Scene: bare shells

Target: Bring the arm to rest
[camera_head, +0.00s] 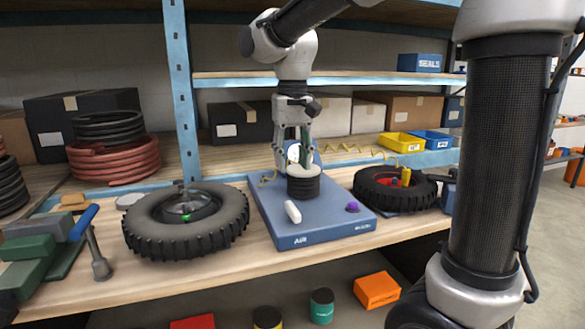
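My gripper (293,163) points down over the blue board marked AIR (290,238), near the middle of the picture. Its fingers are apart, and part of a round white-faced dial (294,152) shows between them. A ribbed black cylinder with a pale top (304,187) stands on the board just below the fingertips. I cannot tell whether the fingertips touch its top. My arm reaches in from the upper right, and its column fills much of the right side.
A knobbly tyre (188,222) lies left of the board and another tyre (393,190) lies right. A blue-handled tool (92,240) and a green vise-like block (40,250) are at the left. A blue SEALS box (419,62) is on the shelf above. Yellow (400,143) and blue bins stand behind.

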